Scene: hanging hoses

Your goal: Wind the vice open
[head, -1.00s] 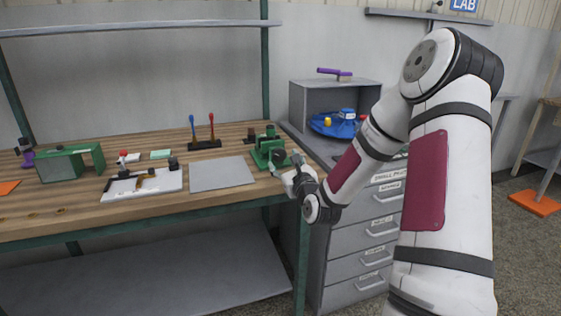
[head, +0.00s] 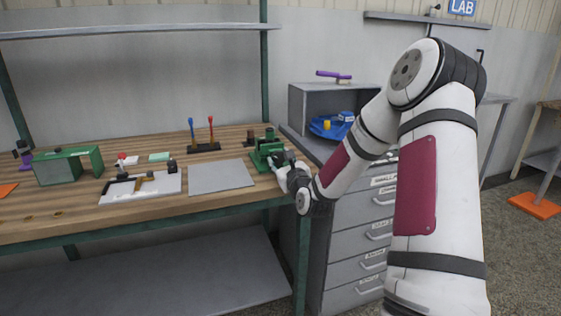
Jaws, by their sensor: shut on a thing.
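The green vice (head: 262,155) stands on the right end of the wooden workbench (head: 130,205), close to its front corner. My gripper (head: 284,166) is at the vice's near right side, shut on the vice's handle. The handle itself is mostly hidden behind my gripper and wrist, so its angle cannot be told. How wide the vice's jaws stand is too small to make out.
A grey mat (head: 221,175) lies left of the vice. Red and blue levers (head: 203,141) stand behind it. A grey drawer cabinet (head: 350,235) stands right of the bench.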

